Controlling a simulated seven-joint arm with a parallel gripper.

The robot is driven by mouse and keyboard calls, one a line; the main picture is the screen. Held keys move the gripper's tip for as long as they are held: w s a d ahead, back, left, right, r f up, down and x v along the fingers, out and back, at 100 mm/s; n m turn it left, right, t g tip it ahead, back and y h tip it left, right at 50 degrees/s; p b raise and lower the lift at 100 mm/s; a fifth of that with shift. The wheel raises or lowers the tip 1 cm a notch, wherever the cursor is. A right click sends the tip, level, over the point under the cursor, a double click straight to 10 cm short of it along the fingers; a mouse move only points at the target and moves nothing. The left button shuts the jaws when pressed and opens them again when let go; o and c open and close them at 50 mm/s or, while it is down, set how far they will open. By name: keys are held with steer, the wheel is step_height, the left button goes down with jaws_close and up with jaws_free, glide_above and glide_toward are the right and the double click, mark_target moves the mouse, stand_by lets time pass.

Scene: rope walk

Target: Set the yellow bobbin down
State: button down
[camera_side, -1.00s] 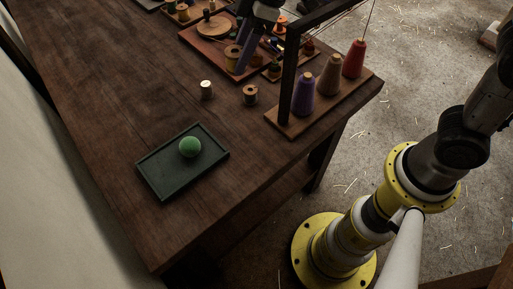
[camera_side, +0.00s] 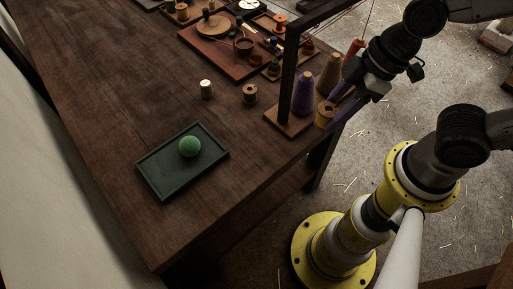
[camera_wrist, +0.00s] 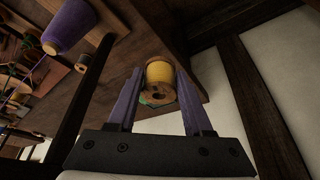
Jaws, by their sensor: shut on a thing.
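The yellow bobbin (camera_side: 324,115) is a wooden spool wound with yellow thread. My gripper (camera_side: 331,112) is shut on it, with the purple fingers on either side. In the side view it appears by the front right corner of the cone stand, held in the air. In the wrist view the yellow bobbin (camera_wrist: 160,73) sits between the fingertips of my gripper (camera_wrist: 160,84), its flanged end with a hole towards the camera. A small green patch shows behind it there, mostly hidden.
The cone stand (camera_side: 287,127) has a dark upright frame. The table's middle left is clear.

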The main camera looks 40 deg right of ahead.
step_height(320, 180, down, 3)
steer(key=shift+r, duration=0.15)
steer(key=w+a+f, duration=0.2)
steer(key=w+f, duration=0.1)
steer(key=w, duration=0.1)
steer(key=w+a+f, duration=0.2)
steer(key=w+f, duration=0.1)
steer(key=w, duration=0.1)
steer(key=w+a+f, duration=0.3)
steer(key=f, duration=0.1)
steer(key=shift+w, duration=0.4)
steer(key=shift+w+a+f, duration=0.15)
steer(key=shift+f, duration=1.5)
steer(key=shift+f, duration=0.1)
steer(key=shift+c, duration=1.6)
jaws_free()
